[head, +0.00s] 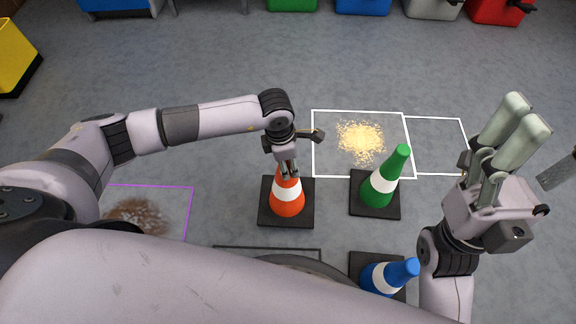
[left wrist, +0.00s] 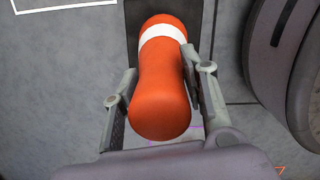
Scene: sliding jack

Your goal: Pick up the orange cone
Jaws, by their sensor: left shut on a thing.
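The orange cone (head: 287,202) with a white band stands upright on its black square base in the middle of the head view. My left gripper (head: 288,172) points down and is shut on the cone's top. In the left wrist view the cone (left wrist: 160,92) lies between the two fingers (left wrist: 163,100), one on each side. The base looks to be on the floor. My right gripper (head: 525,118) is at the right of the head view with its fingers pointing up, away from the cone. Its two fingers look close together, but whether they are open or shut is unclear.
A green cone (head: 381,188) stands just right of the orange one, and a blue cone (head: 384,277) is nearer me at the lower right. White floor outlines (head: 314,140) hold a yellow scatter (head: 361,140). A purple outline (head: 191,208) lies left. Several bins stand along the far edge.

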